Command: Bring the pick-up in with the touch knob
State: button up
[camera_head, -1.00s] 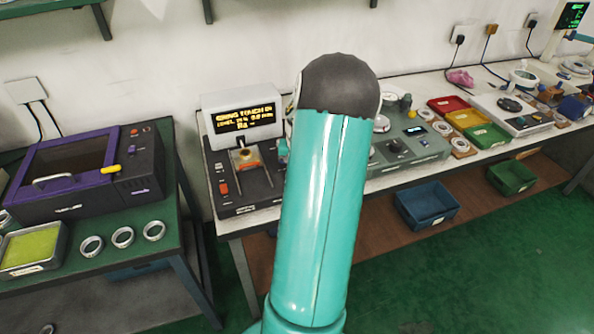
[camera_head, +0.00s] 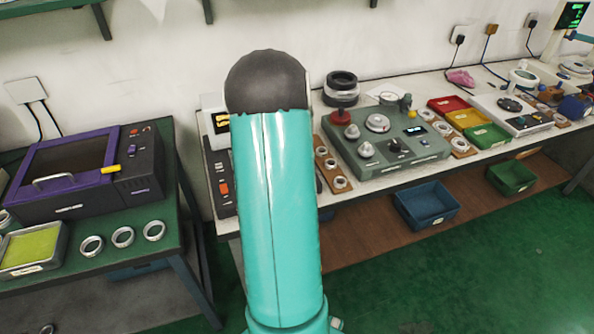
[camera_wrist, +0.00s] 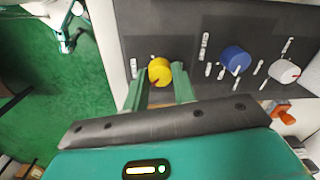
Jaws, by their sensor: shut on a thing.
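In the wrist view my gripper (camera_wrist: 159,80) is shut on a yellow knob (camera_wrist: 160,70), with one finger on each side of it. The knob stands on a dark panel (camera_wrist: 190,30) and has a small red pointer mark. A blue knob (camera_wrist: 235,60) and a white knob (camera_wrist: 285,71) sit to its right; the labels beside them are too small to read. In the head view my arm covers the gripper, the pick-up and most of the dark unit (camera_head: 221,178). Only the left edge of its display (camera_head: 221,122) shows.
An orange-red switch (camera_wrist: 283,112) is close to the gripper's right in the wrist view. A grey-green machine (camera_head: 390,150) with dials and a wooden strip of rings (camera_head: 331,165) stand right of my arm. A purple-framed machine (camera_head: 75,175) is on the left bench.

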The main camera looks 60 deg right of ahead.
jog(key=shift+m, duration=2)
jog(key=o, duration=1)
jog(key=r, duration=1.3)
jog(key=shift+s+a+r, duration=0.15)
jog(key=shift+a+r, duration=0.05)
jog(key=shift+r, duration=0.2)
